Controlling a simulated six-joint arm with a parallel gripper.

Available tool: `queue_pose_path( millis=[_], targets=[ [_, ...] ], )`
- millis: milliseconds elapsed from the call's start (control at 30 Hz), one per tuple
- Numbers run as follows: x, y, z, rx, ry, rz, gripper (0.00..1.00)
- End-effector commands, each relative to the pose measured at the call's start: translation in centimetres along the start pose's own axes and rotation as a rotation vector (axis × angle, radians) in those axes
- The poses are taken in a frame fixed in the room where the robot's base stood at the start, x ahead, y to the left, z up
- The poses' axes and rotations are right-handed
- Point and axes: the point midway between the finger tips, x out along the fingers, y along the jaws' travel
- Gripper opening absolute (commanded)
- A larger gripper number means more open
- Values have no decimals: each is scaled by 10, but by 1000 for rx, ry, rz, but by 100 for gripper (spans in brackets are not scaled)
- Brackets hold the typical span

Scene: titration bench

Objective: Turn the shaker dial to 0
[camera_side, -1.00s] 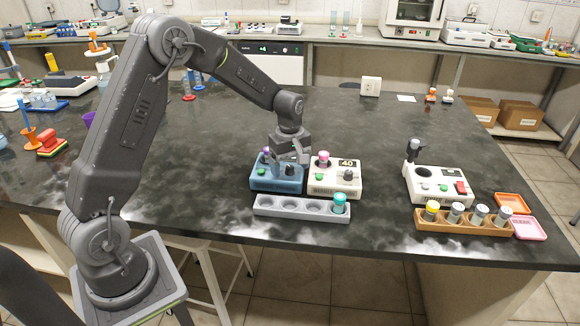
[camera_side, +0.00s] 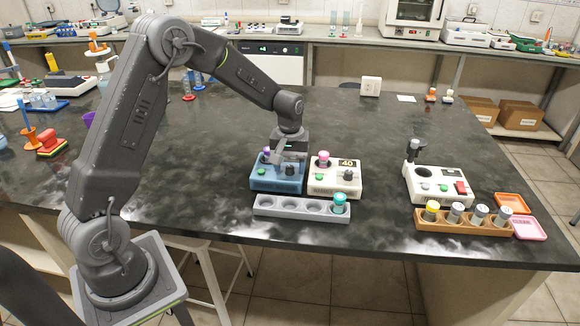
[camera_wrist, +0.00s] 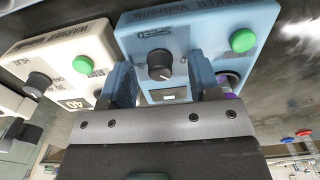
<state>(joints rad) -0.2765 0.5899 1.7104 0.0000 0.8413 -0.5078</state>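The shaker is a blue box (camera_side: 278,184) on the dark bench; it also shows in the wrist view (camera_wrist: 205,35) with its SHAKER label. Its black dial (camera_wrist: 160,64) has a white mark on its face. A green button (camera_wrist: 243,40) sits to the right of the dial there. A small display (camera_wrist: 170,95) is partly hidden by my gripper, and its reading cannot be made out. My gripper (camera_side: 290,158) is above the shaker. In the wrist view its two fingers stand apart, one on each side of the dial, with gaps to it.
A white device (camera_side: 333,187) reading 40 stands right beside the shaker, with a pink-capped vial in it. A grey rack (camera_side: 290,206) with a teal-capped vial lies in front. Another white device (camera_side: 438,186) and a brown vial rack (camera_side: 455,226) are farther right. The bench between is clear.

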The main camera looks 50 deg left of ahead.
Motion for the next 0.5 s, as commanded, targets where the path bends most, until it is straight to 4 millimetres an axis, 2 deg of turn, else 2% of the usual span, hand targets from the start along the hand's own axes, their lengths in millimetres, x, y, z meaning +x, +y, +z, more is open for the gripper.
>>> queue_pose_path(
  millis=[67,433,500],
  targets=[
    [0,0,0,0,0,0,49],
    [0,0,0,-1,0,0,14],
    [0,0,0,-6,0,0,13]
  ],
)
